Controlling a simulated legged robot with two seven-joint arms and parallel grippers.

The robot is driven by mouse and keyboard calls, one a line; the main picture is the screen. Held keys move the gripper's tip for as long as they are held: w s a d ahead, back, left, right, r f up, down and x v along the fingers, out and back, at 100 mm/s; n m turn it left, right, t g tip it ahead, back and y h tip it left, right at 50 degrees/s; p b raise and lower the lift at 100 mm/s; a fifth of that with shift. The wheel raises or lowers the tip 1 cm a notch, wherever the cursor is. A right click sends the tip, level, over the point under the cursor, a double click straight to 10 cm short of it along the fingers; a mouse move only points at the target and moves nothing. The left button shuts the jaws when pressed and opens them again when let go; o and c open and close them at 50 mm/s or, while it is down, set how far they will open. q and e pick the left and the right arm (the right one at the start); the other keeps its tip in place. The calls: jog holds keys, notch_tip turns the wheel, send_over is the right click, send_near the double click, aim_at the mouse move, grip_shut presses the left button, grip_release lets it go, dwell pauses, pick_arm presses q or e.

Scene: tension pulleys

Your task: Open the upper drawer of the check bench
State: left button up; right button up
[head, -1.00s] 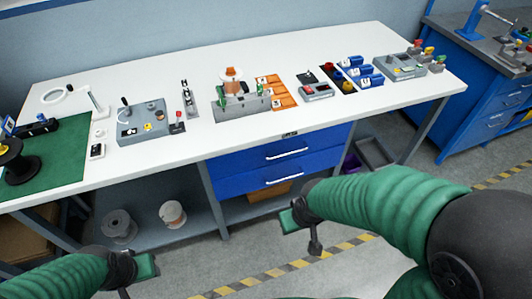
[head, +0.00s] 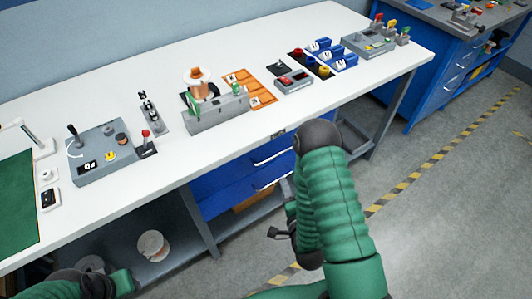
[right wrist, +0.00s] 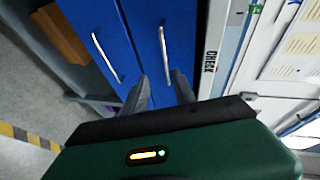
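The check bench has two blue drawers under its white top (head: 230,135). The upper drawer (head: 232,172) has a silver handle (head: 270,158), and the lower drawer has a similar handle below. Both drawers look shut. In the right wrist view, the upper drawer's handle (right wrist: 163,55) stands ahead, with its near end between my right gripper's fingertips (right wrist: 161,76). These fingers are apart and do not look closed on it. In the head view my right gripper (head: 288,205) is partly hidden by my arm, before the drawers. My left gripper (head: 122,282) is at the bottom left, its fingers unclear.
The bench top carries a control box (head: 100,155), a grey fixture with an orange spool (head: 215,108), orange trays (head: 253,90) and blue bins (head: 335,55). A spool (head: 152,245) sits on the shelf below. A blue cabinet (head: 440,80) stands at right. Floor before the bench is clear.

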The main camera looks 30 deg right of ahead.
jog(key=m, duration=0.1)
jog(key=b, duration=1.2)
send_near(277, 155)
notch_tip(277, 155, down, 2)
jog(key=w, duration=0.1)
jog(key=shift+h, duration=0.4)
jog(key=x, duration=0.6)
jog(key=r+x, duration=0.1)
jog(key=x, duration=0.2)
jog(key=shift+w, duration=0.2)
jog(key=shift+a, duration=0.1)
jog(key=c, duration=0.7)
jog(key=shift+s+f, duration=0.15)
